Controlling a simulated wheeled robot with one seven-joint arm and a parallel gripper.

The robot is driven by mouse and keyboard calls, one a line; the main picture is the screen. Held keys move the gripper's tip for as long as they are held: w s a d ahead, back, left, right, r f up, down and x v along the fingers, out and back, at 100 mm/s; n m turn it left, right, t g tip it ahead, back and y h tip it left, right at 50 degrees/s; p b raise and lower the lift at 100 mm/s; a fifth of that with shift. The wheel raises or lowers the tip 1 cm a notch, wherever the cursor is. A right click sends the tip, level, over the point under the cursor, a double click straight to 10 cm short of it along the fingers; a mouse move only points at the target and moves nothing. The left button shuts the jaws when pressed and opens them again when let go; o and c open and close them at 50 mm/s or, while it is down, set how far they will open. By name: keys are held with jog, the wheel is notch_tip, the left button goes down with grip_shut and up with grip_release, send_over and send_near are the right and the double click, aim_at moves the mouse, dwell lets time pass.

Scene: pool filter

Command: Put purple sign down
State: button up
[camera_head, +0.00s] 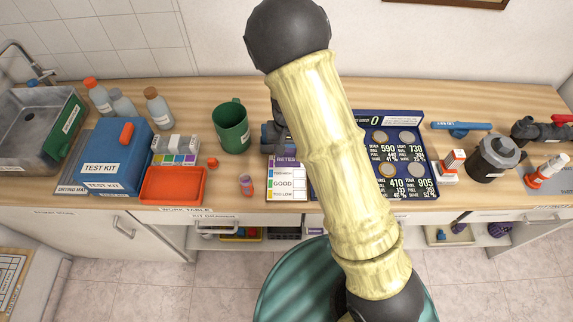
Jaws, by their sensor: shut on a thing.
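The purple sign (285,160), lettered "RETES" as far as it shows, is at the top of a white card (286,188) with a "GOOD" row, on the wooden worktop. I cannot tell whether the sign touches the card or is held just above it. My gripper (274,143) shows only as a dark part at the sign's upper edge, left of my arm. It is shut on the purple sign. My pale yellow arm crosses in front and hides its fingertips and the sign's right side.
A blue coin board (428,188) lies right of the card, partly behind my arm. The worktop's front edge is close below the card.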

aim_at(287, 156)
jog(key=shift+w+a+r, duration=0.1)
jog(key=shift+w, duration=0.05)
jog(key=shift+f+p, duration=0.55)
jog(key=shift+f, duration=2.35)
jog(key=shift+f+p, duration=0.45)
jog(key=shift+f, duration=1.6)
